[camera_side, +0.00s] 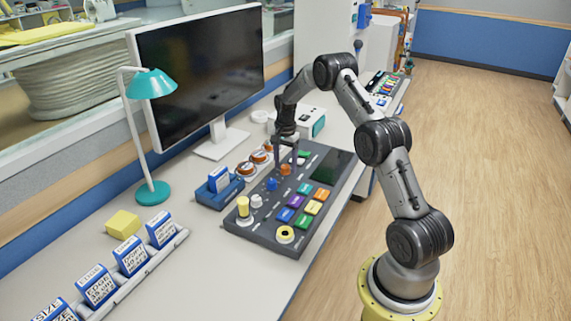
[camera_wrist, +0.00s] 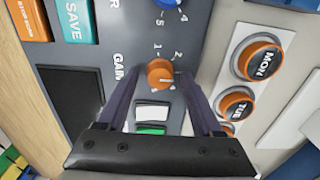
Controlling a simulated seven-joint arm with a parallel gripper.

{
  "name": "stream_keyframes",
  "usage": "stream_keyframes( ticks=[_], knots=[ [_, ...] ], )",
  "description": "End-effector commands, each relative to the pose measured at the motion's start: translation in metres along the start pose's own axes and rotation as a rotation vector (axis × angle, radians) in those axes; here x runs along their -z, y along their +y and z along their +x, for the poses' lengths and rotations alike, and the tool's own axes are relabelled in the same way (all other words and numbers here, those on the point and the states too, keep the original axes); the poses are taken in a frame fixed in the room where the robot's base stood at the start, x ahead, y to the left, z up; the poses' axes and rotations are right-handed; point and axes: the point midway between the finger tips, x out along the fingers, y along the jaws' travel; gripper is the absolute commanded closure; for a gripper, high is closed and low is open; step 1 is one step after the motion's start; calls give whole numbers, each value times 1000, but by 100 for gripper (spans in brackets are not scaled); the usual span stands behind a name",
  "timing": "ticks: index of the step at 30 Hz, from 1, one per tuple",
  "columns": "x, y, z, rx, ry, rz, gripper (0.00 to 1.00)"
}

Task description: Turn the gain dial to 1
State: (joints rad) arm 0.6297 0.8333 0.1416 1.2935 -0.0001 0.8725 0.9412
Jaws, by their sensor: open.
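The gain dial is a small orange knob (camera_wrist: 160,73) beside the printed word GAIN, with the numbers 1 and 2 near its rim in the wrist view. A pale mark shows on its right part; I cannot tell exactly which number it points to. In the side view the orange knob (camera_side: 285,170) sits on the grey control panel (camera_side: 262,232). My gripper (camera_side: 286,163) points down above the dial, fingers apart. In the wrist view my gripper (camera_wrist: 160,88) has one finger on each side of the dial, with visible gaps; contact is not visible.
A blue knob (camera_wrist: 166,3) lies close by on the panel. Orange day buttons MON (camera_wrist: 257,61) and TUE (camera_wrist: 235,105) are to the right. White (camera_wrist: 153,113) and green (camera_wrist: 150,129) buttons lie near the fingers. A monitor (camera_side: 200,75) and teal lamp (camera_side: 151,84) stand behind.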

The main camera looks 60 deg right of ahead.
Motion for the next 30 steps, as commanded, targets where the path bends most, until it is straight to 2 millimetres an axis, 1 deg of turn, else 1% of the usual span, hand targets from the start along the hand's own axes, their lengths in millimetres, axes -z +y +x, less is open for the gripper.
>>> stream_keyframes(
  ticks=[1, 2, 6, 11, 12, 13, 23, 30],
  knots=[
    [0, 0, 0, 0, 0, 0, 33],
    [0, 0, 0, 0, 0, 0, 36],
    [0, 0, 0, 0, 0, 0, 61],
    [0, 0, 0, 0, 0, 0, 90],
    [0, 0, 0, 0, 0, 0, 97],
    [0, 0, 0, 0, 0, 0, 100],
    [0, 0, -1, -1, 0, -21, 100],
    [0, 0, -1, -1, -1, -132, 100]
  ],
)
